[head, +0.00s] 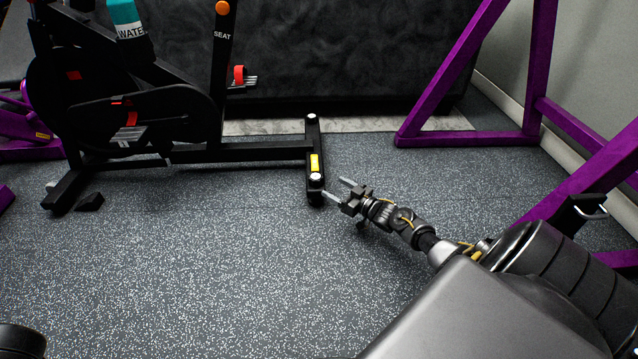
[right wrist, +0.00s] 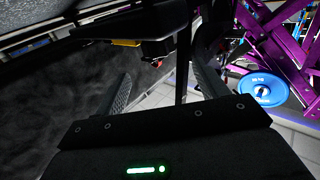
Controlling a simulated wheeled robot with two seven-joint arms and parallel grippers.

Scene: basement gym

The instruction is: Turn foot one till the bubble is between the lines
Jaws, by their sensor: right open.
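The black exercise bike (head: 250,152) stands on the speckled floor. Its rear crossbar (head: 312,140) carries a yellow level strip (head: 315,163); its bubble and lines are too small to read. A pale round cap (head: 315,177) sits on the bar's near end, above a dark foot (head: 316,198). I cannot tell whether this is foot one. My right gripper (head: 335,188) is open just right of that end, its fingers pointing at it, with nothing visibly held. In the right wrist view its fingers (right wrist: 162,75) are spread, with dark bike parts beyond. My left gripper is not seen.
A water bottle (head: 127,20) is on the bike at upper left. Purple frames (head: 470,139) stand at the right. A blue weight plate (right wrist: 263,87) shows in the right wrist view.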

